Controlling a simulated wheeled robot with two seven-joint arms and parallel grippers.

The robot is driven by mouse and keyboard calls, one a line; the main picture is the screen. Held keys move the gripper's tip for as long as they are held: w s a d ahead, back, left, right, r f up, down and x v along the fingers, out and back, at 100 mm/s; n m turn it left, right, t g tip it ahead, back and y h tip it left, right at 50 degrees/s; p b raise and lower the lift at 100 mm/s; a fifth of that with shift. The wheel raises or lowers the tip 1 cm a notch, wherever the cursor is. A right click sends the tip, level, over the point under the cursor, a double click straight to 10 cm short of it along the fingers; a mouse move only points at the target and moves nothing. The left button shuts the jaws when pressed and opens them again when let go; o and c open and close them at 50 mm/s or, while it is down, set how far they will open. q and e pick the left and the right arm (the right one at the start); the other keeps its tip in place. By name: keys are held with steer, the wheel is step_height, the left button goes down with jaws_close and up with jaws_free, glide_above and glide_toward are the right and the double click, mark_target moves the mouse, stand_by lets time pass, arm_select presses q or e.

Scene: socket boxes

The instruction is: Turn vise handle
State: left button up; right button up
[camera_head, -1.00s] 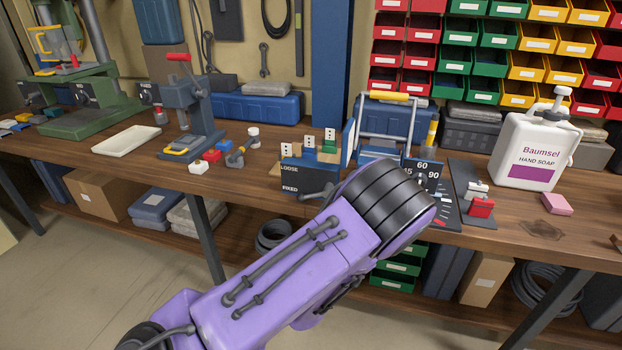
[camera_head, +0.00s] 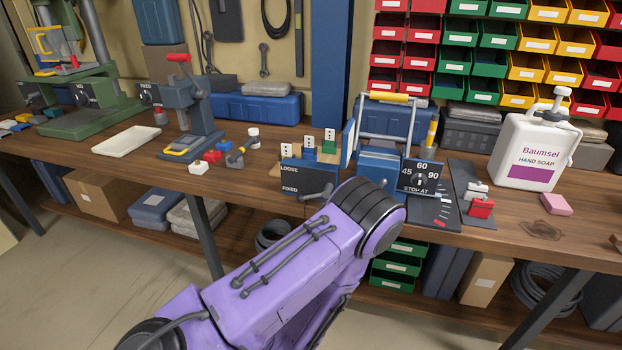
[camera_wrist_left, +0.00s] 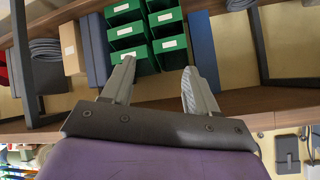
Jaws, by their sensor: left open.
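A dark box marked LOOSE and FIXED (camera_head: 304,181) stands at the bench's front edge, with a small grey lever (camera_head: 318,194) on its front. I take this for the vise and its handle, but I cannot be sure. Small coloured blocks with white dotted plates (camera_head: 310,150) stand on top. My purple left arm reaches up from below, in front of the bench; its gripper is hidden in the head view. In the left wrist view my left gripper (camera_wrist_left: 158,66) is open and empty, with nothing between its fingers. My right gripper is not in view.
A red-and-grey clamp (camera_head: 480,207) and soap bottle (camera_head: 535,150) stand further right. Green bins (camera_wrist_left: 130,34) sit under the bench.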

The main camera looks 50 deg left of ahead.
arm_select(q)
steer(key=shift+s+f, duration=0.15)
steer(key=shift+s, duration=0.05)
steer(key=shift+c, duration=0.2)
steer(key=shift+w+b, duration=0.35)
steer(key=shift+c, duration=0.2)
steer(key=w+r+t+b, duration=0.55)
steer(key=w+b, duration=0.45)
steer(key=w, duration=0.2)
step_height(320, 180, up, 16)
steer(key=w+m+t+y+b, duration=0.3)
steer(key=m+t, duration=0.1)
steer(key=t, duration=0.2)
steer(key=shift+h, duration=0.3)
steer(key=p+x, duration=0.1)
steer(key=x, duration=0.9)
steer(key=shift+a+f+p, duration=0.15)
steer(key=shift+f+p, duration=0.05)
steer(key=shift+p, duration=0.15)
